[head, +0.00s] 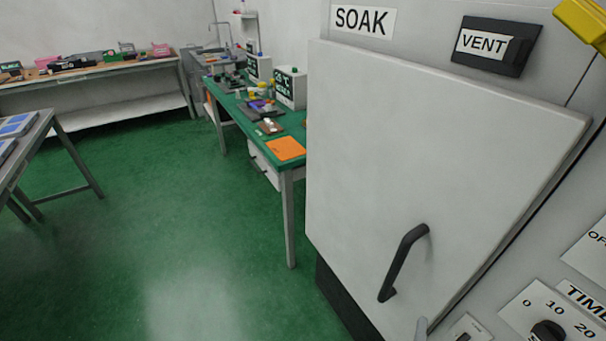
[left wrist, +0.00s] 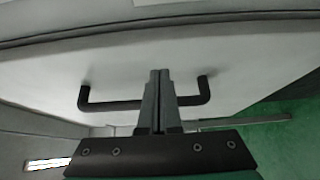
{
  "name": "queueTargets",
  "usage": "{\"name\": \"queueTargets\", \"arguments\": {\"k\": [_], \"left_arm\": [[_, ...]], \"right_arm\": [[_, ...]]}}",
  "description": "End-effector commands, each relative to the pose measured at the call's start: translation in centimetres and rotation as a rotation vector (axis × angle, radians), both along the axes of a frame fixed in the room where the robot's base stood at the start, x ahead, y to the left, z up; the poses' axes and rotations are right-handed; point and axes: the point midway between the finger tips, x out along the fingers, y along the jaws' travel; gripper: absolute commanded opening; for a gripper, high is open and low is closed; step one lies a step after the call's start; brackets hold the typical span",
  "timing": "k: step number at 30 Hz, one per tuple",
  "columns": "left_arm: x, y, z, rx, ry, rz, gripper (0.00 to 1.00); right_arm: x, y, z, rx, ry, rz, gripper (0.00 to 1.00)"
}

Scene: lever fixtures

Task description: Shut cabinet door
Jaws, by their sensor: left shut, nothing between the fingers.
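The white cabinet door (head: 430,140) fills the right half of the head view, with a dark line along its right edge. My left gripper (head: 421,326) shows only as a grey tip at the bottom of the head view, below the handle. In the left wrist view its fingers (left wrist: 158,85) are shut and empty, overlapping the handle's middle. Contact with door or handle is unclear. My right gripper is not seen.
The cabinet front carries a SOAK label (head: 362,21), a VENT panel (head: 490,46) and a timer dial (head: 548,333). A cluttered green-topped bench (head: 262,138) stands behind the door's left side. The green floor (head: 180,220) at left is open.

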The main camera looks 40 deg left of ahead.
Motion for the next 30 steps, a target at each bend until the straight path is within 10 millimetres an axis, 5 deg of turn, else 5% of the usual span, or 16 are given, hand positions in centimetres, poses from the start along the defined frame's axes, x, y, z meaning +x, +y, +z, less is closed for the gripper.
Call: {"name": "queueTargets", "arguments": {"k": [22,30], "left_arm": [[0.0,0.0,0.0,0.001,0.000,-0.001,0.00],[-2.2,0.4,0.5,0.002,0.003,-0.006,0.00]], "right_arm": [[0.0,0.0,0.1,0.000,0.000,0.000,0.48],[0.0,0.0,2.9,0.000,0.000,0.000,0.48]]}}
